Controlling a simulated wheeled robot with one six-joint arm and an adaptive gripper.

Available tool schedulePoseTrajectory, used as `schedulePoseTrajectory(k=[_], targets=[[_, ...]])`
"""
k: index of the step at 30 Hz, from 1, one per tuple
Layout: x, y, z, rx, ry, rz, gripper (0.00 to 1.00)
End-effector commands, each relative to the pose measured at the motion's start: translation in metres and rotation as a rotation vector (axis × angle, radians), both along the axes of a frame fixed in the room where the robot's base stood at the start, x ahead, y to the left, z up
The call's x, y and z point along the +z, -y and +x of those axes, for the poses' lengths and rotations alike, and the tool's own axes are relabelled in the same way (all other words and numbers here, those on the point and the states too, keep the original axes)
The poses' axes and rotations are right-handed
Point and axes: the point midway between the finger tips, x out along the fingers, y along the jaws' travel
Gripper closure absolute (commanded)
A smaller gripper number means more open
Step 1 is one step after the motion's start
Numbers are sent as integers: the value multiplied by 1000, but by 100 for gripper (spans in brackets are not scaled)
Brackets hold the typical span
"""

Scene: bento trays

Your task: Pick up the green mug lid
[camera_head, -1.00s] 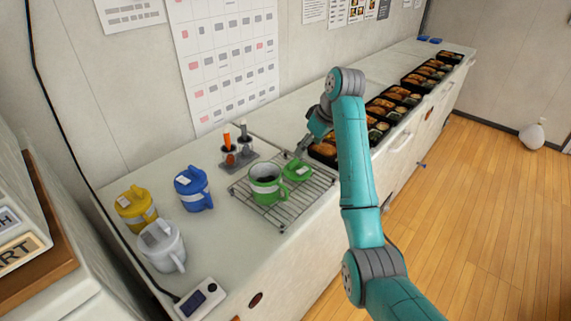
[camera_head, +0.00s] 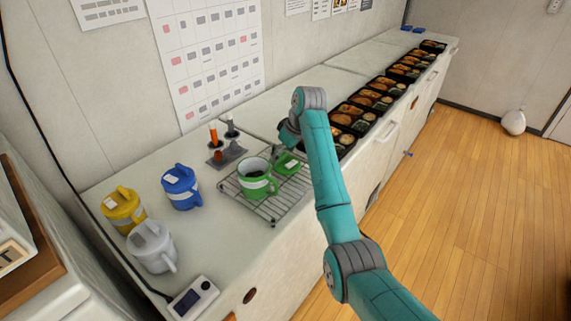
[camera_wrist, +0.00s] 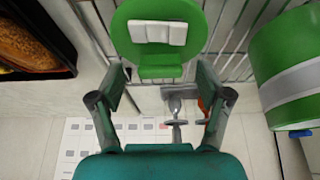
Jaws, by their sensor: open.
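My gripper is open, with one finger on each side of the lid's near edge, and nothing is held. In the wrist view the green mug (camera_wrist: 290,60) with its grey band stands close on the right. In the head view my arm hides most of my gripper.
Bento trays (camera_head: 345,118) line the counter to the right; one (camera_wrist: 35,40) is close to my gripper on the left of the wrist view. A holder (camera_head: 225,153) with two upright tools stands behind the rack. Blue (camera_head: 182,187), yellow (camera_head: 123,209) and white (camera_head: 152,246) lidded mugs stand left.

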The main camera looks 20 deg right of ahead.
Motion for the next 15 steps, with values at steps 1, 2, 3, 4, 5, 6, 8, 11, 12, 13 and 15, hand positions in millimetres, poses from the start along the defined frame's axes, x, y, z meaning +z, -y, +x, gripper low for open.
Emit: schedulePoseTrajectory(k=[1,2,3,4,5,6,8,11,12,13,15], targets=[[-4,-1,1,0,0,0,23],[-5,-1,2,0,0,0,23],[-6,-2,2,0,0,0,23],[-7,-2,2,0,0,0,23],[-7,-2,2,0,0,0,23],[-7,-2,2,0,0,0,23],[-7,-2,2,0,1,1,23],[-7,-2,2,0,1,1,33],[-7,-2,2,0,1,1,43],[-7,-2,2,0,1,1,50],[-7,-2,2,0,1,1,68]])
